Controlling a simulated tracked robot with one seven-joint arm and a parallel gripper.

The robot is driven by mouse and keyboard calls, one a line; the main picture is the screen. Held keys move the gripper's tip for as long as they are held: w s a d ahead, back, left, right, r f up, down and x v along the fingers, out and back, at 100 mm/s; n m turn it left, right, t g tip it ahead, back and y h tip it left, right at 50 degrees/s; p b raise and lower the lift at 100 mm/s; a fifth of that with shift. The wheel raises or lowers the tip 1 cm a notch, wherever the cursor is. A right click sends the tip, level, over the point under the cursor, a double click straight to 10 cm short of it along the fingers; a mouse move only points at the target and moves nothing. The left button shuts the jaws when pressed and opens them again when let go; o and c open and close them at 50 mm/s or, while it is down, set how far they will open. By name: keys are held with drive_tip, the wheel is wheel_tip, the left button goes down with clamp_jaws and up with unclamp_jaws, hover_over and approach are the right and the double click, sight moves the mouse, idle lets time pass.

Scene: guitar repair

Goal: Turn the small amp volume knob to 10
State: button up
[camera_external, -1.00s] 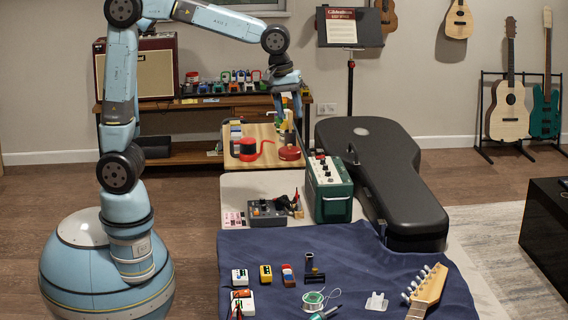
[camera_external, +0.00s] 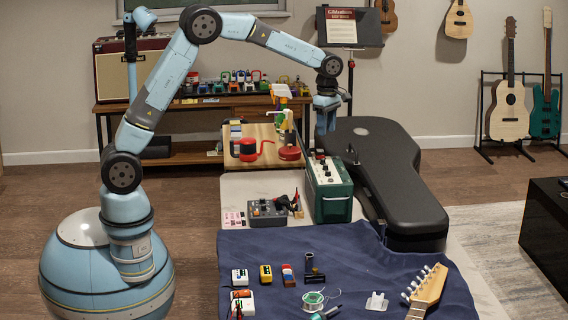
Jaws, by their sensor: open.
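The knob markings and settings are too small to read. My gripper (camera_external: 322,142) points down just above the back end of the amp's panel, and its fingers look empty. I cannot tell whether the fingertips touch a knob.
A black guitar case (camera_external: 385,175) lies close to the right of the amp. A grey device with knobs (camera_external: 267,212) and dark cables sits to its left. Pedals and a guitar headstock (camera_external: 430,287) lie on the blue cloth (camera_external: 345,245).

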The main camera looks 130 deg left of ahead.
sight(326, 165)
wheel_tip(326, 165, down, 13)
drive_tip(key=shift+r, duration=0.2)
idle(0.4)
clamp_jaws()
